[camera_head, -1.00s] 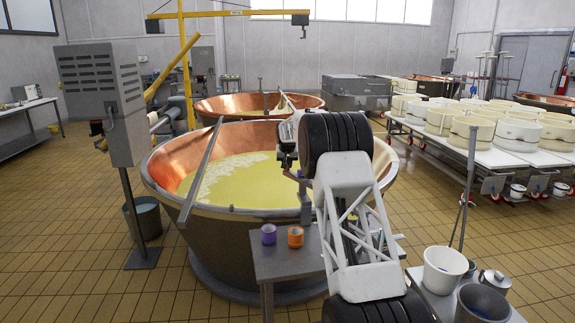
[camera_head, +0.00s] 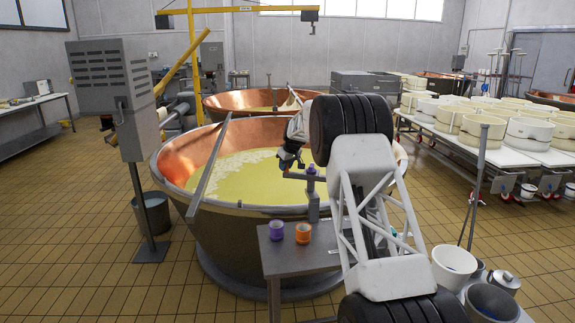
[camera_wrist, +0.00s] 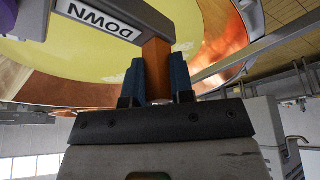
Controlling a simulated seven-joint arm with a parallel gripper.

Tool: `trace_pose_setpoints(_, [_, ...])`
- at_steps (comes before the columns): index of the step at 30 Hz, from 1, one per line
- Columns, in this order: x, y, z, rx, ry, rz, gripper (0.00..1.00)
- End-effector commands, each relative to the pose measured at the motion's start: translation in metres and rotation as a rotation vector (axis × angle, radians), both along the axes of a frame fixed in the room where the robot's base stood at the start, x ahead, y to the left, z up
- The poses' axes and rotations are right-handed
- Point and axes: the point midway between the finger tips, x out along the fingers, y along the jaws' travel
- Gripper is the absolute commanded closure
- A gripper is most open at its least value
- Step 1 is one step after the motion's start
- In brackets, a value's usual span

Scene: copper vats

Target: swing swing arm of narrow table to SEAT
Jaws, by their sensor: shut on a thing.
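The narrow table (camera_head: 287,260) is a small grey table in front of the large copper vat (camera_head: 225,225). A grey post (camera_head: 313,207) stands at its back right. The swing arm (camera_head: 300,176) is a short grey bar level at the post's top, reaching left toward the vat. My gripper (camera_head: 288,164) is at the bar's left end. In the wrist view my gripper (camera_wrist: 157,78) is shut on an orange-brown upright handle (camera_wrist: 156,56) between its blue fingers. A grey piece with a white label (camera_wrist: 100,18) reading DOWN adjoins it, upside down. No SEAT mark is readable.
A purple cup (camera_head: 276,230) and an orange cup (camera_head: 303,233) stand on the narrow table. A long grey bar (camera_head: 210,168) crosses the vat's left side. A white bucket (camera_head: 454,266) and a grey pot (camera_head: 492,302) are at right.

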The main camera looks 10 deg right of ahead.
Motion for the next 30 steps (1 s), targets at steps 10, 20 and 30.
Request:
trace_pose_setpoints(10, [-0.0084,0.0027,0.0007,0.000,0.000,0.077,1.00])
trace_pose_setpoints(20, [-0.0085,0.0028,0.0008,0.000,0.000,0.078,1.00])
trace_pose_setpoints(30, [-0.0085,0.0030,0.0003,0.000,0.000,0.078,0.52])
